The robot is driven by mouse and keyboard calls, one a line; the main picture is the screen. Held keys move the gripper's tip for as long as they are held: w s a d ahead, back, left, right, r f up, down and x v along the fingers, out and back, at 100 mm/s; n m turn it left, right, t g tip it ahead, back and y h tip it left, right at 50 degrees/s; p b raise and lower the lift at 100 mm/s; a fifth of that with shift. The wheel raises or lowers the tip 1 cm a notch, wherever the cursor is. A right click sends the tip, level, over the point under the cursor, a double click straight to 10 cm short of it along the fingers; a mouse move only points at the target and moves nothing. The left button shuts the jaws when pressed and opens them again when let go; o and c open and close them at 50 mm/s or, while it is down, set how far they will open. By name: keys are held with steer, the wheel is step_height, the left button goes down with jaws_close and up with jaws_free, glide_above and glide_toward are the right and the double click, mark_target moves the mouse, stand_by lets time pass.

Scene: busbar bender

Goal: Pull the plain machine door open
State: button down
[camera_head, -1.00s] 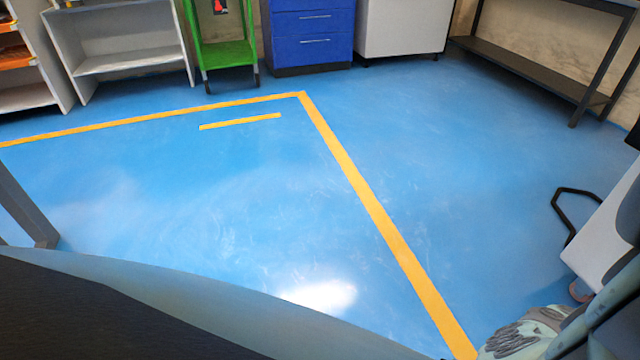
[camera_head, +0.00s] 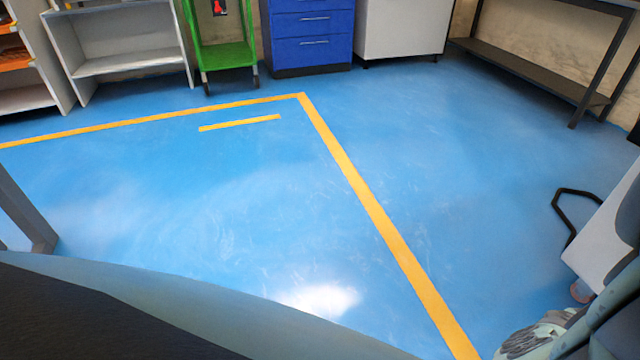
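I cannot make out a machine door for certain in the head view. My gripper is not in view; grey-green rounded parts at the bottom right corner look like my arm, but no fingertips show. A white body (camera_head: 605,235) with a black bent handle (camera_head: 570,215) stands at the right edge, partly cut off and partly covered by those dark parts. I cannot tell whether it is part of the machine.
Blue floor with yellow lines (camera_head: 375,212) is clear in the middle. Along the back stand white shelves (camera_head: 125,62), a green cart (camera_head: 225,55), a blue drawer cabinet (camera_head: 312,48) and a white cabinet (camera_head: 403,28). A dark metal bench (camera_head: 530,75) is at the back right.

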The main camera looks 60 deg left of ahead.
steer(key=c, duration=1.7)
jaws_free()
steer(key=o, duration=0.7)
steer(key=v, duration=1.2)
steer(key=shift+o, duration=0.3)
